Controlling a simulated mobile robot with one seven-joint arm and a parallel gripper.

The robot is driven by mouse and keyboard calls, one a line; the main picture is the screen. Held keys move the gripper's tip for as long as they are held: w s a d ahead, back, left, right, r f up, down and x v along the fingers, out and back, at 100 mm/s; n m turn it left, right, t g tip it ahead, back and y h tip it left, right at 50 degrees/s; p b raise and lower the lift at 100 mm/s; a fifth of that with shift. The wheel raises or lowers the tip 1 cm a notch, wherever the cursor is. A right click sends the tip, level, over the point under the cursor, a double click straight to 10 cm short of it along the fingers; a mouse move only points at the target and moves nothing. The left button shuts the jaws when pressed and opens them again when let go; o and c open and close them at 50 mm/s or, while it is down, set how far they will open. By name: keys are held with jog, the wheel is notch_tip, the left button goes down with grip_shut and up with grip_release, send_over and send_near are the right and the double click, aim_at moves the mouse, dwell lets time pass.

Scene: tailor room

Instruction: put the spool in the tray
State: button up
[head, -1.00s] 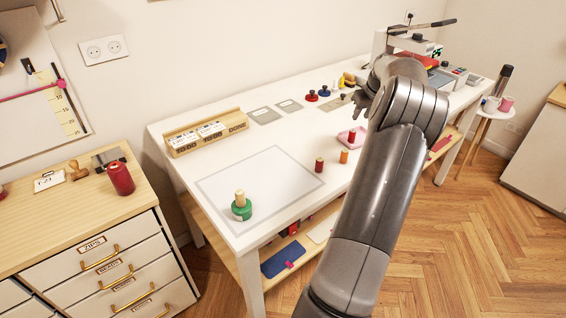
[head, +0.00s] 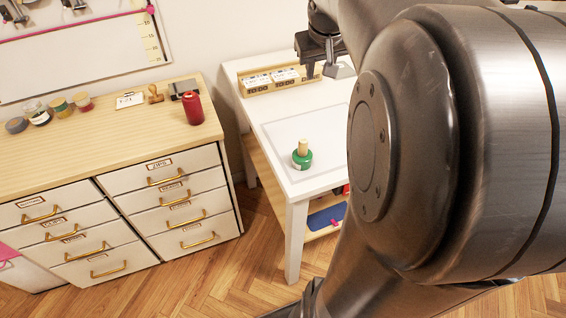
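No tray shows in the head view now, and my arm hides most of the white table (head: 283,190). A green round thing with an upright wooden peg (head: 302,157) stands on the pale mat near the table's front left corner; I cannot tell if it is the spool. My gripper (head: 318,62) is a dark shape over the back of the table, at the right end of the wooden card rack. Its fingers are too small and covered to tell open from shut, and I see nothing clearly held.
A wooden card rack (head: 270,84) stands at the table's back edge. A drawer cabinet (head: 160,190) at left carries a red cylinder (head: 194,107), a stamp (head: 155,94) and several jars. A lower shelf holds a blue item (head: 326,217). Wooden floor lies open in front.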

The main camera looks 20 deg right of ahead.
jog(key=s+a+f+y, duration=0.1)
jog(key=s+a+f, duration=0.1)
jog(key=s+a, duration=0.6)
jog(key=s+a+f+n+t, duration=0.1)
jog(key=s+a+f, duration=0.2)
jog(key=s+a, duration=0.5)
jog(key=s, duration=0.3)
jog(key=shift+a+f+y, duration=0.3)
jog(key=shift+f+y, duration=0.05)
jog(key=shift+y, duration=0.05)
jog(key=shift+o, duration=0.2)
dwell(0.3)
